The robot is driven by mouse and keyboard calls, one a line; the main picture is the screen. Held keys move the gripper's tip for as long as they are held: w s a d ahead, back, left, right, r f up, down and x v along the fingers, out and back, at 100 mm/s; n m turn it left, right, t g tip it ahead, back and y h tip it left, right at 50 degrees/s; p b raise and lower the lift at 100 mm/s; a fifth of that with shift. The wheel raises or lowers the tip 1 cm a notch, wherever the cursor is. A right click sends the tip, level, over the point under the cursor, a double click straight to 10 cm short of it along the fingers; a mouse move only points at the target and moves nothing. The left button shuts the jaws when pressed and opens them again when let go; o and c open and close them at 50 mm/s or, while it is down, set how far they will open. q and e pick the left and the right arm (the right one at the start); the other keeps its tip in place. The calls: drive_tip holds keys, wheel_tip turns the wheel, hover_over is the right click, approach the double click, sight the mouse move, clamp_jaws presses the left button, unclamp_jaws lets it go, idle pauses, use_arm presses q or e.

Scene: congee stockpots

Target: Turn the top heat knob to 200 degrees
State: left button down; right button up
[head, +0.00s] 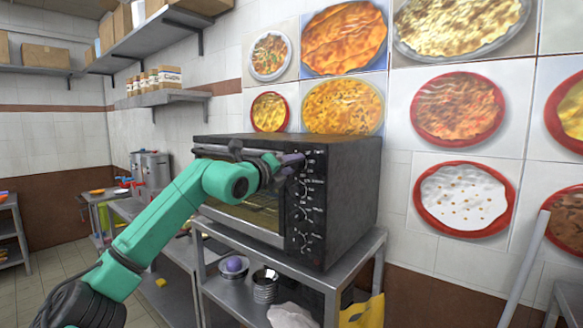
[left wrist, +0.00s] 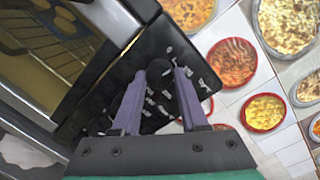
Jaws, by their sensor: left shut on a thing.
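The black oven (head: 345,190) stands on a metal table, with its knob panel (head: 312,222) facing left of the camera. White markings run down the panel, and the lower knobs are dark and hard to make out. My left gripper (head: 290,162) is at the top of the panel, covering the top knob there. In the left wrist view my two purple fingers (left wrist: 163,76) close around a round dark knob (left wrist: 158,71) near the panel's end. The knob's pointer and exact setting cannot be read. My right gripper is out of view.
The metal table (head: 330,281) has a lower shelf with a purple item, a metal pot and a white cloth. A wall shelf (head: 160,97) with jars is at the left back. Food pictures cover the wall behind the oven. A slanted grey pole (head: 525,265) stands at right.

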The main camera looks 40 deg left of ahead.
use_arm(q)
drive_tip(key=m, duration=0.1)
drive_tip(key=m+b, duration=0.1)
drive_tip(key=m, duration=0.1)
drive_tip(key=shift+f+m+b, duration=0.25)
drive_tip(key=shift+m+b, duration=0.1)
drive_tip(key=shift+m, duration=0.05)
drive_tip(key=m, duration=0.2)
drive_tip(key=shift+m+t, duration=0.3)
drive_tip(key=shift+m, duration=0.1)
drive_tip(key=m, duration=0.3)
drive_tip(key=shift+a+h, duration=0.1)
drive_tip(key=shift+h, duration=0.2)
drive_tip(key=m, duration=0.4)
drive_tip(key=shift+t+h, duration=0.3)
drive_tip(key=m, duration=0.4)
drive_tip(key=shift+a+h, duration=0.1)
drive_tip(key=shift+h, duration=0.2)
drive_tip(key=m, duration=0.6)
drive_tip(key=shift+r+m+h+p, duration=0.1)
drive_tip(key=shift+m+h+p, duration=0.3)
drive_tip(key=shift+c, duration=2.2)
unclamp_jaws()
drive_tip(key=shift+a, duration=0.1)
